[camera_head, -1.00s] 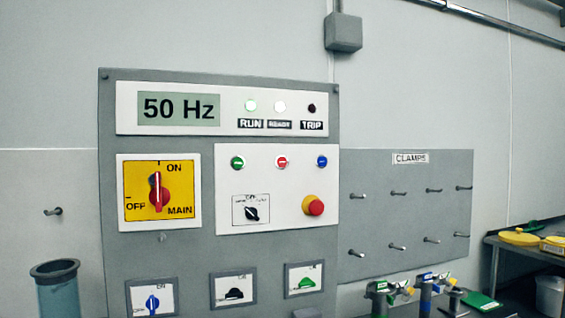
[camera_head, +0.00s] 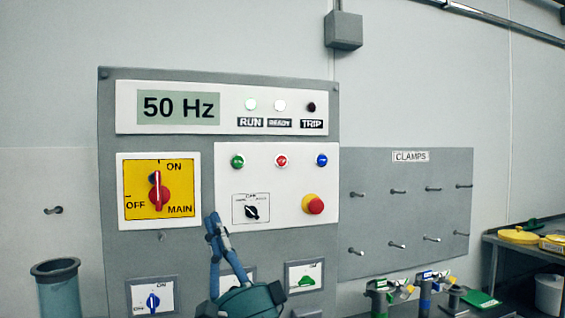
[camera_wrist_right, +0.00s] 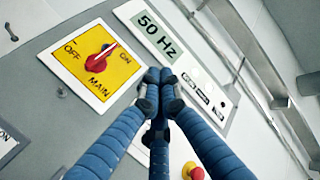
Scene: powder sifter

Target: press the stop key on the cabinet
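The grey cabinet (camera_head: 120,90) carries a white key panel with a green key (camera_head: 237,161), a red key (camera_head: 281,161) and a blue key (camera_head: 322,160) in a row. The red key appears to be the stop key. My right gripper (camera_head: 213,222) is in front of the cabinet, pointing up, below and left of the red key and apart from it in the picture. In the right wrist view its fingertips (camera_wrist_right: 160,84) meet with nothing visible between them. There the fingers hide the row of keys. My left gripper is not in view.
A red mushroom button (camera_head: 314,205) and a black selector (camera_head: 251,212) sit below the keys. The yellow main switch (camera_head: 158,192) is at the left, its handle upright. The display (camera_head: 178,107) reads 50 Hz, and the RUN lamp (camera_head: 251,105) glows. Clamp pegs project at right.

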